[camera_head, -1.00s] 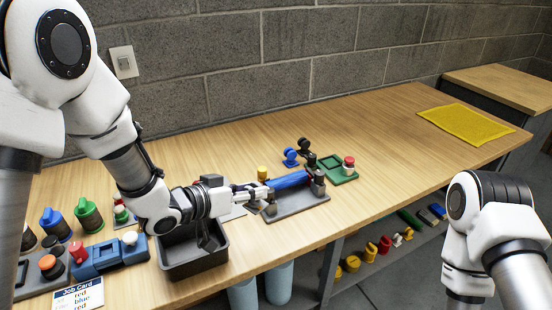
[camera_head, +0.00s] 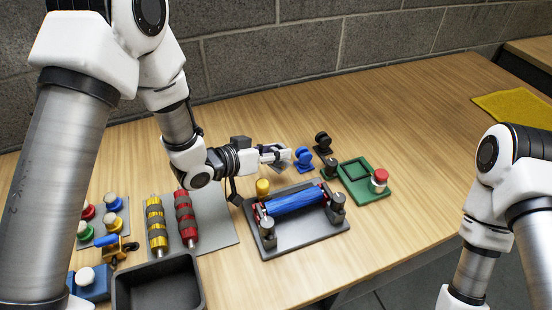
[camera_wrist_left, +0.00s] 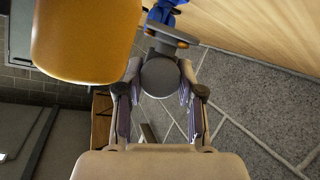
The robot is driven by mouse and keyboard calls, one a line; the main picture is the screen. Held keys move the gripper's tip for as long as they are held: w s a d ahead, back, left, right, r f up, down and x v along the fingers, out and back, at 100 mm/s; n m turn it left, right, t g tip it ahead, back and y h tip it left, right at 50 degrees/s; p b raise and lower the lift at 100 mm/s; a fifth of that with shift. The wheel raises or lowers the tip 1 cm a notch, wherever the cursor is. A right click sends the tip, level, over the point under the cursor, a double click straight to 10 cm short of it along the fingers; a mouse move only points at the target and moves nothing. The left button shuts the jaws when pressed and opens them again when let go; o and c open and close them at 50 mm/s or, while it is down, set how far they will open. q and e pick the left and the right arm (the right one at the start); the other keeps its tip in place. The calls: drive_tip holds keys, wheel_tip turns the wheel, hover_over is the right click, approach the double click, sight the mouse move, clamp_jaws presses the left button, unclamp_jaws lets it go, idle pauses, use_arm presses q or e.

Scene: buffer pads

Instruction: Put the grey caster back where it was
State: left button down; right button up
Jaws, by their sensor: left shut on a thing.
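My left gripper (camera_head: 282,154) is above the table behind the roller fixture, just left of the blue caster (camera_head: 304,159). In the left wrist view its two fingers are shut on the grey caster (camera_wrist_left: 160,77), a round grey wheel with a flat grey base beyond it. In the head view the grey caster is mostly hidden by the gripper. The blue caster also shows in the left wrist view (camera_wrist_left: 165,12), just beyond the grey one; I cannot tell whether they touch. A black caster (camera_head: 322,143) stands right of the blue one. My right gripper is out of view.
The grey fixture (camera_head: 300,241) with a blue roller (camera_head: 294,201) stands in front. A green tray (camera_head: 375,191) with a red-topped knob (camera_head: 379,178) is to the right. The table behind the casters is clear.

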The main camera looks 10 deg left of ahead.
sight(273, 164)
use_arm(q)
wheel_tip(273, 164, down, 2)
drive_tip(key=shift+w+f, duration=0.1)
drive_tip(key=shift+f, duration=0.1)
drive_tip(key=shift+r, duration=0.1)
drive_tip(key=shift+f+b, duration=0.4)
drive_tip(key=shift+f, duration=0.25)
drive_tip(key=c, duration=0.7)
unclamp_jaws()
drive_tip(key=shift+s+f, duration=0.1)
drive_tip(key=shift+s, duration=0.1)
